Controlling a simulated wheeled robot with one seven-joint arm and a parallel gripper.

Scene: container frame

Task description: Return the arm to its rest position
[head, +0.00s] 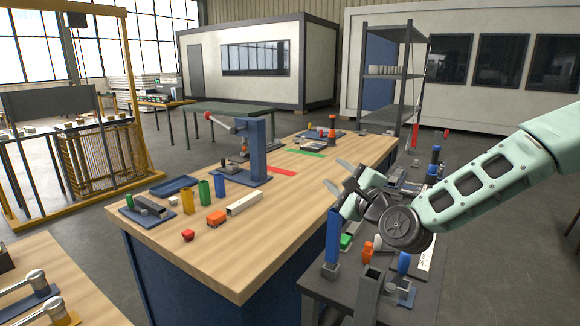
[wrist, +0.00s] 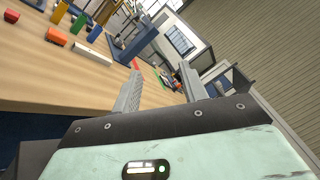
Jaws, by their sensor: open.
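My arm (head: 487,181) reaches in from the right in the head view, pale green with dark openings. My gripper (head: 338,175) is at its end, above the right edge of the wooden workbench (head: 250,270). In the wrist view my gripper (wrist: 160,90) shows two grey fingers spread apart with nothing between them. The bench top lies beyond and to the left of the fingers there.
A dark side table (head: 330,290) below my arm holds several parts, including a blue upright piece (head: 333,233). A blue press (head: 257,148) stands on the bench, with an orange block (head: 216,218) nearer. Shelving (head: 395,75) stands behind. Open floor lies at right.

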